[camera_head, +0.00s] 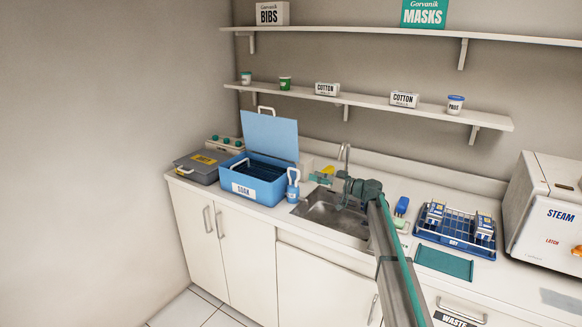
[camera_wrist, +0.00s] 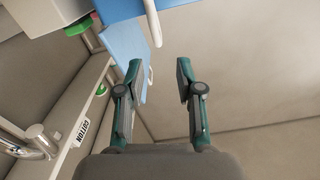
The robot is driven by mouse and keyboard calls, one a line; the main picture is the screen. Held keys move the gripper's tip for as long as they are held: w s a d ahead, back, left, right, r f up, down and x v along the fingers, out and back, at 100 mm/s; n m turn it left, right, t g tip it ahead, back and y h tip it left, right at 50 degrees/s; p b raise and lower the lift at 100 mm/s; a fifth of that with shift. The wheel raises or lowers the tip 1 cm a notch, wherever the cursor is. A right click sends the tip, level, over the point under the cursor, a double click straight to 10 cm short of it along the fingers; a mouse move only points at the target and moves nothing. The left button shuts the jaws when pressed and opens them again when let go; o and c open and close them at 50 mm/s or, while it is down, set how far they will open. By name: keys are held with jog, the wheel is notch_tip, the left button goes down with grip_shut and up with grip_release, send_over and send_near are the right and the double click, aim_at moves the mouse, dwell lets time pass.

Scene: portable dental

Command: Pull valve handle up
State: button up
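No part is clearly marked as the valve handle, and I cannot tell for sure which one it is. A small blue fitting with a white handle (camera_head: 293,176) stands at the front right corner of the blue SOAK tub (camera_head: 257,190). A curved metal faucet (camera_head: 345,155) rises behind the sink (camera_head: 330,210). My gripper (camera_head: 334,178) is above the sink, to the right of the tub. In the wrist view my gripper (camera_wrist: 158,72) is open, with nothing between its fingers. A white bar (camera_wrist: 152,24) lies beyond the fingertips, against blue surfaces.
The tub's blue lid (camera_head: 271,135) stands open. A grey case (camera_head: 200,167) is at the left. A blue rack (camera_head: 457,229), a teal mat (camera_head: 444,262) and the STEAM unit (camera_head: 548,215) are at the right. The lower shelf (camera_head: 370,103) runs above the counter.

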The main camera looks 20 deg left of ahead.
aim_at(295, 170)
jog(key=a+p, duration=0.1)
jog(key=a, duration=0.2)
jog(key=w+a+p, duration=0.1)
jog(key=a, duration=0.2)
jog(key=a+p, duration=0.1)
jog(key=a, duration=0.2)
jog(key=shift+w+a+r, duration=0.15)
jog(key=shift+w+a, duration=0.15)
jog(key=shift+w, duration=0.1)
jog(key=shift+a+p, duration=0.3)
jog(key=shift+a, duration=0.05)
grip_shut()
